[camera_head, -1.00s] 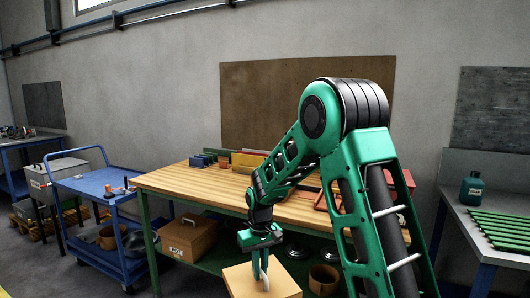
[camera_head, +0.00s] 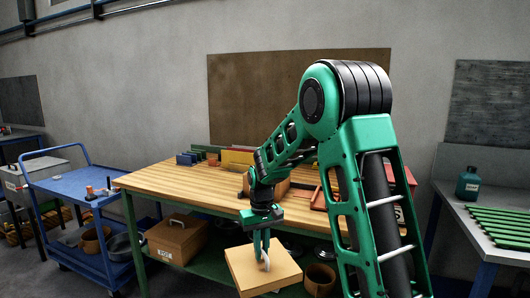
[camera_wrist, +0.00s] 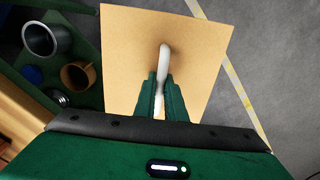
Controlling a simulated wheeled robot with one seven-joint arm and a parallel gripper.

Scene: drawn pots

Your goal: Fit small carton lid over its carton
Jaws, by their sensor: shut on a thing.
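My gripper (camera_head: 262,246) is shut on the pale handle of a flat, square tan lid (camera_head: 246,272) and holds it in front of the table's near edge. In the wrist view the gripper (camera_wrist: 162,85) grips the handle and the lid (camera_wrist: 125,45) spreads out beyond the fingers, over the floor. A brown box (camera_head: 280,190) stands on the table, partly hidden behind my arm; I cannot tell whether it is the open carton. A second brown box (camera_head: 177,242) with a handle on top and a white label sits on the lower shelf.
The wooden table (camera_head: 175,182) has free room at its left front. Coloured upright pieces (camera_head: 235,159) line its back. A red-brown tray (camera_head: 318,199) lies near my arm. A pot (camera_head: 320,278) stands on the lower shelf. A blue cart (camera_head: 75,188) is at the left.

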